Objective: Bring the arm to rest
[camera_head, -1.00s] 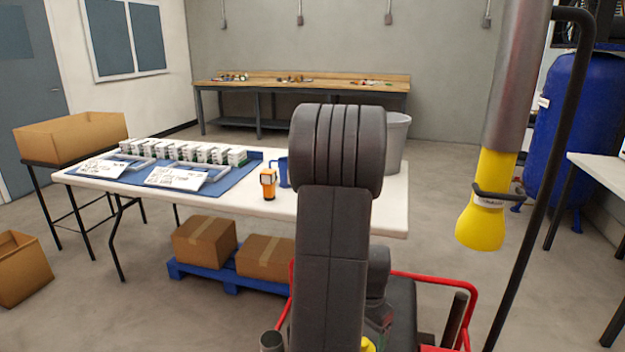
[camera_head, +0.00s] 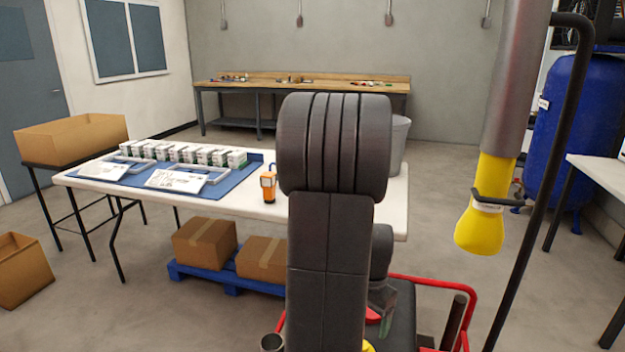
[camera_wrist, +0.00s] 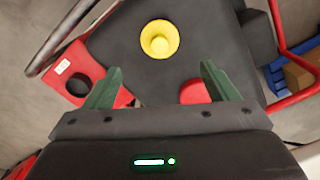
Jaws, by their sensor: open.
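My gripper (camera_wrist: 158,88) shows in the wrist view with its two green fingers spread apart and nothing between them. It hangs over a dark flat surface, part of my own base, with red edges. A yellow round cup-like thing (camera_wrist: 160,39) shows beyond the fingertips, apart from them. In the head view my dark arm stands folded in the middle, and it hides most of the gripper.
A white table (camera_head: 300,210) with a blue mat (camera_head: 225,187), several small white boxes (camera_head: 190,153) and an orange handheld device (camera_head: 268,186) stands ahead. Cartons (camera_head: 205,242) sit on a blue pallet beneath. A yellow-ended hanging tube (camera_head: 480,228) is at right. Floor shows at left.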

